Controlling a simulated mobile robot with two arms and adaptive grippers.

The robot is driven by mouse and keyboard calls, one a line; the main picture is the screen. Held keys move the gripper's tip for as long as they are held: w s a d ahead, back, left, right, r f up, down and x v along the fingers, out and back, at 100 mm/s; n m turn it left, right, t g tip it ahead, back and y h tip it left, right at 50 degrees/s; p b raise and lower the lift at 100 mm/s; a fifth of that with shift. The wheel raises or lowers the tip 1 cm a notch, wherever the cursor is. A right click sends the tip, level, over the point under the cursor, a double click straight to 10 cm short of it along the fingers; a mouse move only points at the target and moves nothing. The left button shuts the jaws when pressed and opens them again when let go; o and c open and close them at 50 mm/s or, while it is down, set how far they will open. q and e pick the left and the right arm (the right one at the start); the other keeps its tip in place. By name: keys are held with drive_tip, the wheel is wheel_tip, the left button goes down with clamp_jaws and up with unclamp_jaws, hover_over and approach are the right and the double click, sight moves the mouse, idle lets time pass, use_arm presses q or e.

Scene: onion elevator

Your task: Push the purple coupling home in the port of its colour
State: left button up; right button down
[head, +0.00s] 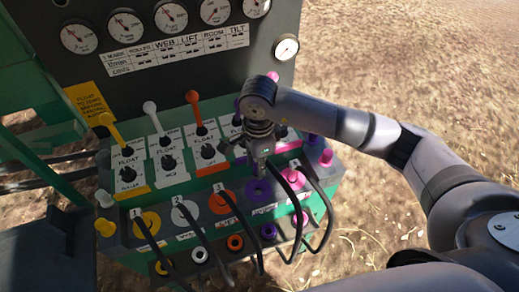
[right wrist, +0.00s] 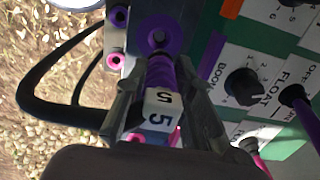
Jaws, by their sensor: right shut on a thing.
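My right gripper (head: 259,160) is above the valve block, near the purple port (head: 257,190). In the right wrist view its fingers (right wrist: 160,72) are shut on the purple coupling (right wrist: 158,84), which has a white band marked 5. The coupling points at the purple port (right wrist: 158,38) and lines up with it. Its front end is at or very close to the port; I cannot tell how deep it sits. In the head view the gripper hides most of the coupling. My left gripper is not in view.
Yellow (head: 147,222), white (head: 185,213) and orange (head: 222,203) ports stand left of the purple one, with black hoses in front. A pink port (head: 295,180) is to the right. Levers and knobs rise behind, below a gauge panel (head: 120,55). Open ground lies right.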

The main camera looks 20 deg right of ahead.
drive_tip(key=shift+a+f, duration=0.15)
drive_tip(key=shift+f, duration=0.2)
drive_tip(key=shift+s+f+b, duration=0.1)
drive_tip(key=shift+f+b, duration=0.15)
drive_tip(key=shift+b, duration=0.1)
drive_tip(key=shift+f+b, duration=0.3)
drive_tip(key=shift+f, duration=0.35)
wheel_tip(320, 180, down, 3)
drive_tip(key=shift+r+b, duration=0.1)
drive_tip(key=shift+b, duration=0.8)
drive_tip(key=shift+f+b, duration=0.45)
drive_tip(key=shift+b, duration=0.05)
use_arm(q)
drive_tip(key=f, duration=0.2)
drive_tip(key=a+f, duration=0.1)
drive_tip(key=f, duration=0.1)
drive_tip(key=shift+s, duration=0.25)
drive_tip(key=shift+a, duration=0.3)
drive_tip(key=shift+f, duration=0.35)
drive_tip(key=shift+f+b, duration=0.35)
drive_tip(key=shift+b, duration=0.3)
